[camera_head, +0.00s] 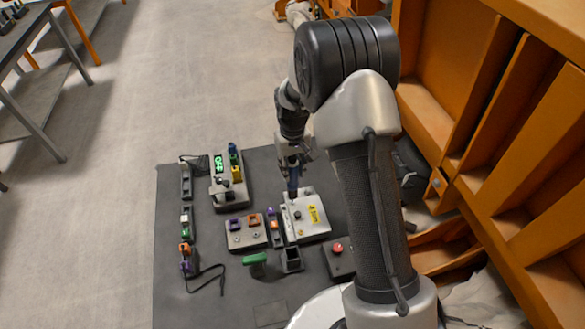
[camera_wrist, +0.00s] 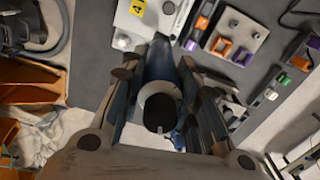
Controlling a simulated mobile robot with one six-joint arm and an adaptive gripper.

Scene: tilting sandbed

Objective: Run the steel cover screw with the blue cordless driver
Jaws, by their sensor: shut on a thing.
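My gripper (camera_head: 292,160) is shut on the blue cordless driver (camera_head: 293,182), which hangs tip-down over the light grey cover box (camera_head: 316,228). In the wrist view the driver's blue body (camera_wrist: 160,62) lies between the fingers (camera_wrist: 157,75), with its dark round end toward the camera. A small round steel screw head (camera_wrist: 168,8) shows on the box top. The driver's tip is hidden in the wrist view, so I cannot tell whether it touches a screw.
A grey block with orange and purple parts (camera_head: 246,233) stands left of the box. A dark holder (camera_head: 291,260), a green-handled part (camera_head: 255,259) and a red-button box (camera_head: 338,252) are nearby. Orange framework (camera_head: 520,150) rises at right.

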